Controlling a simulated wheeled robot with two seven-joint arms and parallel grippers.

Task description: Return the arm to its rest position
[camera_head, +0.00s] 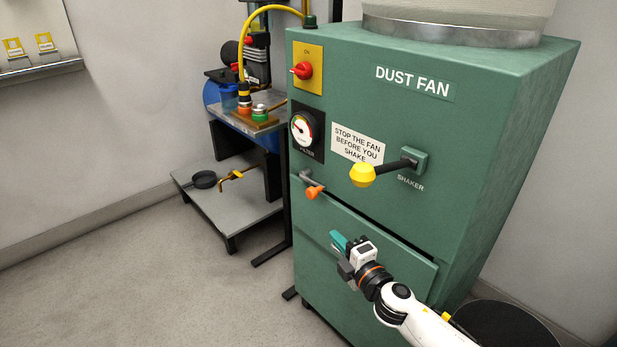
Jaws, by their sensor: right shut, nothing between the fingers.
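My right gripper (341,246) is at the lower middle of the head view, its arm coming in from the bottom right. It is shut with nothing held, in front of the lower door of the green dust fan cabinet (480,120). Its fingers are below the orange-tipped latch handle (314,191) and look apart from it. The shaker lever with a yellow knob (362,175) sticks out above the gripper. My left gripper is not in view.
A red rotary switch (302,70) and a gauge (304,129) are on the cabinet front. A low grey platform (229,207) with a black pan stands left, below a blue compressor (228,97). A black round bin (515,325) is at bottom right. The left floor is clear.

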